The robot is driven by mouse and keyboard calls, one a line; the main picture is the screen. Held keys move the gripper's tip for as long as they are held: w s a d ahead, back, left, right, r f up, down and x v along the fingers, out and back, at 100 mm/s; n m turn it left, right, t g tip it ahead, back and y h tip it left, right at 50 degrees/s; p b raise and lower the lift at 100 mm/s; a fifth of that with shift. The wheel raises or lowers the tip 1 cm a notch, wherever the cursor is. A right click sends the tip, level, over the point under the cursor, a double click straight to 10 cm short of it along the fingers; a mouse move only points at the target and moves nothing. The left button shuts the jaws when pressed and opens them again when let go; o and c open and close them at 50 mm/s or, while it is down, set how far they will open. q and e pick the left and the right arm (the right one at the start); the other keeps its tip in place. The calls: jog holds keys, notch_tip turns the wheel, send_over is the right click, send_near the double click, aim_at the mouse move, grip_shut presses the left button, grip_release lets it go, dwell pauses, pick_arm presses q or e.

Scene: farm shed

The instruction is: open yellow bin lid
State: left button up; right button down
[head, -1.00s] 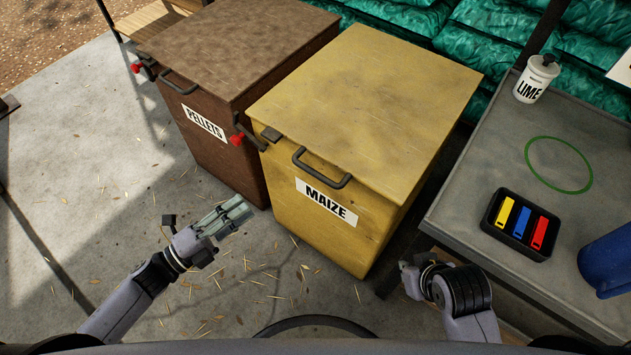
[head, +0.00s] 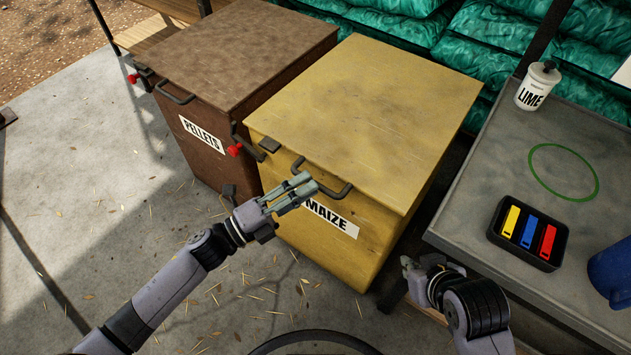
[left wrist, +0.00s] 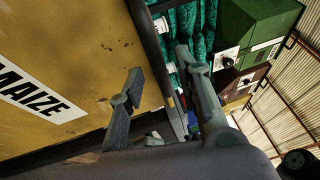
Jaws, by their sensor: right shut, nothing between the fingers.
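The yellow bin labelled MAIZE (head: 318,248) stands in the middle of the head view, its lid (head: 355,110) shut. A dark bar handle (head: 336,193) is on the lid's front edge. My left gripper (head: 307,184) is open and empty, with its fingertips in front of the handle and partly hiding it. Whether they touch it I cannot tell. My right gripper (head: 409,268) is shut and empty, low between the bin and the table.
A brown PELLETS bin (head: 240,45) stands at left, with a red-knobbed latch (head: 235,150) close to the yellow bin. The grey table (head: 480,210) at right bears a LIME jar (head: 538,87), a black tray (head: 528,262) and a blue container (head: 612,272). Green sacks (head: 510,35) lie behind.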

pick_arm(q)
jog(key=shift+x, duration=1.6)
grip_shut()
jog(key=shift+f, duration=0.1)
